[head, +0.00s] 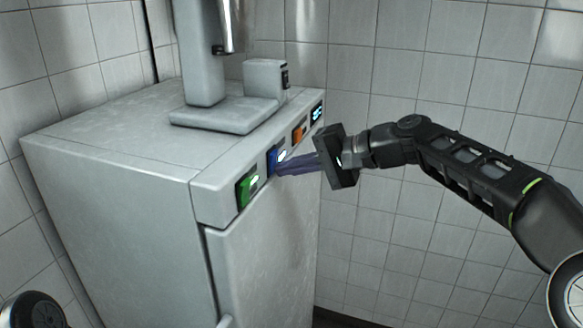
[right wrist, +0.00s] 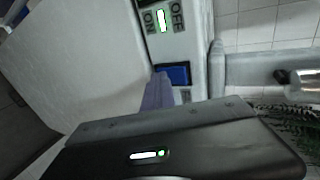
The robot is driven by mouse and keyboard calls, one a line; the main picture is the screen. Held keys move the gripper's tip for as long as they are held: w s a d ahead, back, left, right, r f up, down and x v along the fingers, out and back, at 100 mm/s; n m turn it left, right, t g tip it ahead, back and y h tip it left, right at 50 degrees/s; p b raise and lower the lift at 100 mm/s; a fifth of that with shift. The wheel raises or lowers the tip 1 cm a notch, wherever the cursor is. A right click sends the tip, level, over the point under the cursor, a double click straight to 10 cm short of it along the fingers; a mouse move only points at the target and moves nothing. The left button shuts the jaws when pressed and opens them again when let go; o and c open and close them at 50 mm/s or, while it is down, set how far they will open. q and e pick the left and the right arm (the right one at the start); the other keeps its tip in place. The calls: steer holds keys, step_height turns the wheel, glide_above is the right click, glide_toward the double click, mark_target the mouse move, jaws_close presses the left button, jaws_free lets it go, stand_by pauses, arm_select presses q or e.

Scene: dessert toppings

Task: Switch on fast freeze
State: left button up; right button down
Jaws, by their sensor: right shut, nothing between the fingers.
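A white freezer (head: 120,190) stands at the left in the head view. Its front strip carries a green-lit switch (head: 248,188), a blue switch (head: 276,157), an orange switch (head: 299,132) and a small display (head: 317,111). In the right wrist view, the green-lit switch (right wrist: 160,20) has ON and OFF labels, and the blue switch (right wrist: 173,76) shows just beyond my fingers. My right gripper (head: 282,169) is shut and empty, its purple fingertips at the lower edge of the blue switch. I cannot tell whether they touch it. My left gripper is out of view.
A pale appliance (head: 204,119) with a metal cylinder stands on the freezer top, behind the switches. The freezer door lies below the strip. Tiled walls (head: 400,75) close the back and the left. The space right of the freezer front is open.

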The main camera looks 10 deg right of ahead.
steer(key=shift+r+p, duration=0.65)
steer(key=shift+r, duration=0.2)
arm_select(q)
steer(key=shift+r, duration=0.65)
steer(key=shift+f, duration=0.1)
